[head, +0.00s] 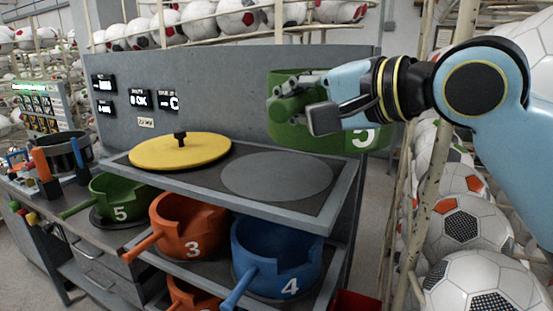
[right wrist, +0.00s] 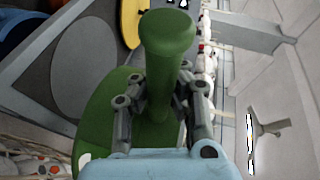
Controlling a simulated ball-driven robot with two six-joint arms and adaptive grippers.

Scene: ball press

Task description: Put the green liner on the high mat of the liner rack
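A green liner (head: 310,137) marked 5 is in the air above the right back of the liner rack (head: 290,215). My right gripper (head: 290,104) is closed around its handle; the right wrist view shows the fingers on both sides of the green handle (right wrist: 167,40), with the liner's body (right wrist: 112,118) behind. The high mat (head: 278,176) is a bare grey disc on the rack's top shelf, below and left of the liner. It also shows in the right wrist view (right wrist: 85,65). A second green vessel (head: 125,193), also marked 5, sits at left on the counter. My left gripper is not in view.
A yellow lid (head: 180,152) with a black knob lies beside the high mat. An orange liner (head: 188,225) marked 3 and a blue liner (head: 275,255) marked 4 sit on the shelf below. Soccer balls (head: 470,220) behind poles fill the right side.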

